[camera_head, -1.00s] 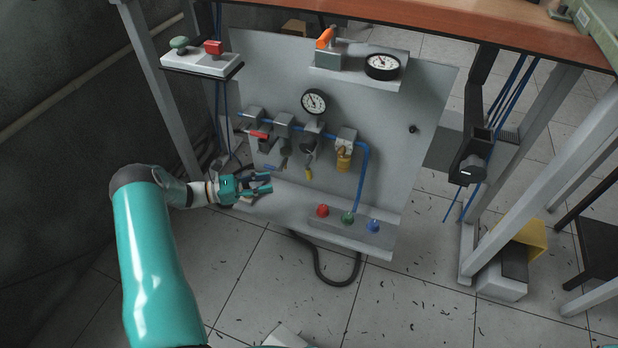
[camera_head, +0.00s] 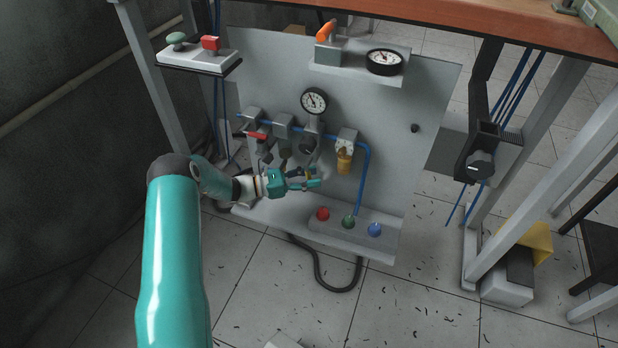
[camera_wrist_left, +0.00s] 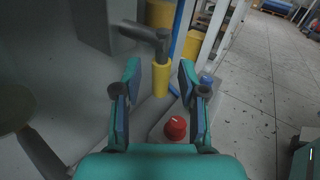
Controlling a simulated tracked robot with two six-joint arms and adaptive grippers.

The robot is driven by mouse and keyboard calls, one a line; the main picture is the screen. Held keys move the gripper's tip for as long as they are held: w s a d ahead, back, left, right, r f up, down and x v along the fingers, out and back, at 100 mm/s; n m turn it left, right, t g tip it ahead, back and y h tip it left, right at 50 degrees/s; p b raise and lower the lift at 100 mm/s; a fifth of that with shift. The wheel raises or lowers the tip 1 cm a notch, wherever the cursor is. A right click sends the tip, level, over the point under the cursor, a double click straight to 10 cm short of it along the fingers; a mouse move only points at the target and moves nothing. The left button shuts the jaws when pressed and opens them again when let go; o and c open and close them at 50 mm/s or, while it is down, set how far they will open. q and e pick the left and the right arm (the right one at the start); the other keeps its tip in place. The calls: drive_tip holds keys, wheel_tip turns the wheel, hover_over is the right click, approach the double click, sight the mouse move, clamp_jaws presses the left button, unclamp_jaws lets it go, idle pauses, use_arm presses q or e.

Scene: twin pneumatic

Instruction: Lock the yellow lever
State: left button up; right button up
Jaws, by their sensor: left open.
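The yellow lever (camera_wrist_left: 162,80) shows in the left wrist view as a short upright yellow sleeve below a dark grey joint. It appears between and beyond my fingertips, and contact cannot be made out. In the head view my left gripper (camera_head: 317,178) covers the place where it hangs on the grey panel (camera_head: 420,100). The left gripper is open and points right, just in front of the valve row. The same open fingers show in the left wrist view (camera_wrist_left: 158,70). My right gripper is not in view.
A red-handled valve (camera_head: 257,135), a dial gauge (camera_head: 314,101) and an amber filter (camera_head: 344,160) sit along the blue line. Below are red (camera_head: 323,214), green (camera_head: 348,221) and blue (camera_head: 374,229) knobs on a ledge. A two-button box (camera_head: 200,58) is upper left.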

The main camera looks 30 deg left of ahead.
use_arm(q)
clamp_jaws()
drive_tip(key=shift+a+r+m+g+y+p, duration=0.3)
drive_tip(key=shift+g+p, duration=0.1)
drive_tip(key=shift+p, duration=0.25)
drive_tip(key=shift+s+a+f, duration=0.1)
drive_tip(key=shift+f, duration=0.05)
drive_tip(key=shift+f+g+y, duration=0.15)
drive_tip(key=shift+g+y, duration=0.15)
unclamp_jaws()
drive_tip(key=shift+s+a, duration=0.1)
